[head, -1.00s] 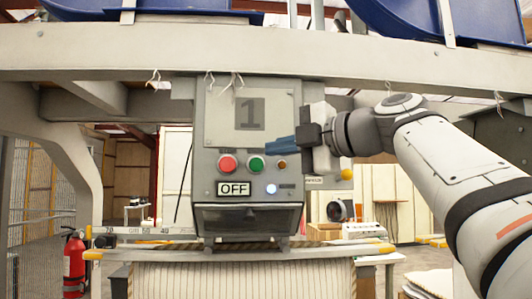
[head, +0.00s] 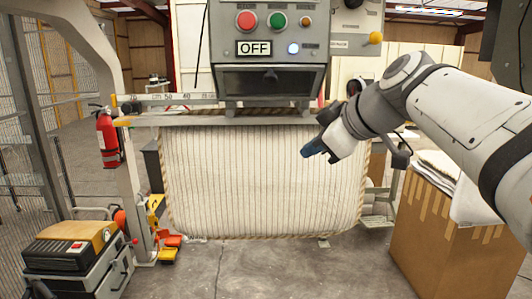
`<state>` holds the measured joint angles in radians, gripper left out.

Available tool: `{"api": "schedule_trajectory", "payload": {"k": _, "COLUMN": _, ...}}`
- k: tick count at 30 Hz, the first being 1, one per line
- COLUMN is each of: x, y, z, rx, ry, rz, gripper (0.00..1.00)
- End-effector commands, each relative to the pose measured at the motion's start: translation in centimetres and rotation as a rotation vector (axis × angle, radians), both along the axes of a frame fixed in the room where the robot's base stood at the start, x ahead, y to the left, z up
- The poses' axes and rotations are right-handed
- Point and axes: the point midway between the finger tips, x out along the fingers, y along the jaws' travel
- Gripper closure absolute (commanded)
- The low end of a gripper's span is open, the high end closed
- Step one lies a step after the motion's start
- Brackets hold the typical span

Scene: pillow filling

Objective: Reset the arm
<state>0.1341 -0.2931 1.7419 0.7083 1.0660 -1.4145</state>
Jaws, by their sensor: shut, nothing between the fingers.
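My gripper (head: 310,151) is in the middle right of the head view, in front of the upper right part of a striped pillow cover. My arm reaches in from the right edge. The control box (head: 268,45) is above and left of the gripper, apart from it. It has a red button (head: 246,20), a green button (head: 277,20), a sign reading OFF (head: 253,47) and a lit white-blue lamp (head: 293,48).
The striped pillow cover (head: 250,190) hangs below the box. A cardboard box (head: 440,235) with white cloth stands at right. A machine with a yellow top (head: 75,245) stands lower left. The floor (head: 270,265) in front is clear.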

Motion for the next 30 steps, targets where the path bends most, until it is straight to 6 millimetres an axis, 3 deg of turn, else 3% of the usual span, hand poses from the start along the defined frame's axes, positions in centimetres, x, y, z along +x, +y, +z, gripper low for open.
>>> {"api": "schedule_trajectory", "payload": {"k": 1, "x": -1.0, "y": -0.3, "z": -3.2, "rx": 0.018, "ry": 0.103, "rz": -0.074, "gripper": 1.0}}
{"api": "schedule_trajectory", "payload": {"k": 3, "x": -2.5, "y": -0.8, "z": -7.4, "rx": 0.039, "ry": 0.236, "rz": -0.191, "gripper": 1.0}}
{"api": "schedule_trajectory", "payload": {"k": 9, "x": -8.1, "y": -3.0, "z": -18.5, "rx": 0.058, "ry": 0.544, "rz": -0.553, "gripper": 1.0}}
{"api": "schedule_trajectory", "payload": {"k": 15, "x": -13.8, "y": -5.1, "z": -26.7, "rx": 0.04, "ry": 0.704, "rz": -0.865, "gripper": 1.0}}
{"api": "schedule_trajectory", "payload": {"k": 21, "x": -16.6, "y": -6.2, "z": -30.1, "rx": 0.032, "ry": 0.747, "rz": -1.014, "gripper": 1.0}}
{"api": "schedule_trajectory", "payload": {"k": 30, "x": -16.9, "y": -6.4, "z": -30.4, "rx": 0.032, "ry": 0.751, "rz": -1.034, "gripper": 1.0}}
